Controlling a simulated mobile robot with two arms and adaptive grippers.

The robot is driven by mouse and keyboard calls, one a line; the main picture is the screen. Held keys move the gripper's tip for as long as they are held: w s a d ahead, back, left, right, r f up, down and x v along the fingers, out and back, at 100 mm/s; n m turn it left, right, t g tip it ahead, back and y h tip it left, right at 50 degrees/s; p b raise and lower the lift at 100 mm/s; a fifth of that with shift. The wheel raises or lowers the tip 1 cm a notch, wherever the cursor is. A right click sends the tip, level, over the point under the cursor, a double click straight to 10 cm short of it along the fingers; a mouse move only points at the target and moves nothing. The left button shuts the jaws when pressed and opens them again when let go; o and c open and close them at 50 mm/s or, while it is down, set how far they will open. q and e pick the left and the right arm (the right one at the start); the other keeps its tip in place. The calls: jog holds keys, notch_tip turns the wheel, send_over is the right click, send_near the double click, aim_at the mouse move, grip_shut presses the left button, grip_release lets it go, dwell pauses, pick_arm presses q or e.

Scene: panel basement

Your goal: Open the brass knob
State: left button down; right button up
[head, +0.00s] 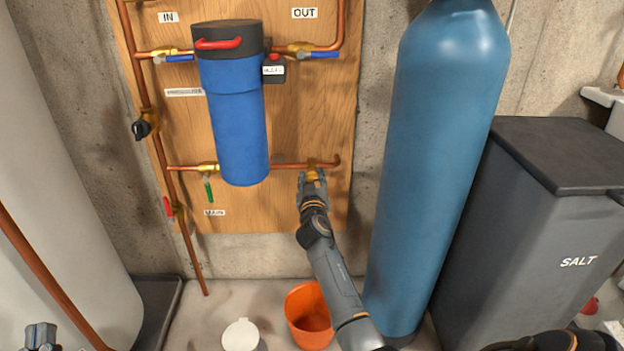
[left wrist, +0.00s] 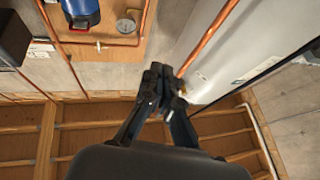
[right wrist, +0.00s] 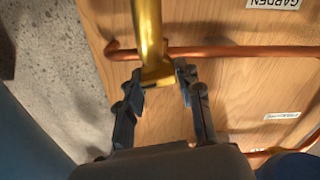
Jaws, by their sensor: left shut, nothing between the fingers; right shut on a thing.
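The brass knob (head: 311,174) is at the right end of the lower copper pipe on the wooden panel, largely covered by my gripper in the head view. In the right wrist view the brass piece (right wrist: 149,35) runs down from the top edge to a wider end between the fingers. My right gripper (head: 312,182) is shut on this brass piece; its fingers (right wrist: 160,88) sit on either side of its end. My left gripper (head: 40,337) is at the bottom left corner, far from the panel. The left wrist view shows its fingers (left wrist: 165,92) together and empty.
A blue filter housing (head: 237,125) hangs left of the knob. A tall blue tank (head: 435,150) stands close to the right of my right arm. An orange bucket (head: 308,318) and a white-lidded container (head: 241,335) stand below. A grey salt bin (head: 545,230) is at right.

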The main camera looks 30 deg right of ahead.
jog(key=shift+n, duration=1)
jog(key=shift+a+n, duration=0.1)
jog(key=shift+n, duration=2.6)
jog(key=n+p, duration=0.1)
jog(key=n, duration=0.3)
jog(key=shift+w+a+f, duration=0.1)
pick_arm(q)
jog(key=shift+w+a+f+g+y, duration=0.1)
jog(key=shift+w+f+g+y, duration=0.15)
jog(key=shift+f+g, duration=0.5)
jog(key=shift+w+f+g+y, duration=0.25)
jog(key=shift+f+g, duration=0.15)
jog(key=shift+f, duration=0.7)
jog(key=shift+w+a+f+g+y, duration=0.1)
jog(key=shift+w+f+g+y, duration=0.15)
jog(key=shift+f+g, duration=0.5)
pick_arm(e)
jog(key=shift+f+n, duration=0.1)
jog(key=shift+n, duration=1.2)
pick_arm(q)
jog(key=shift+f, duration=0.2)
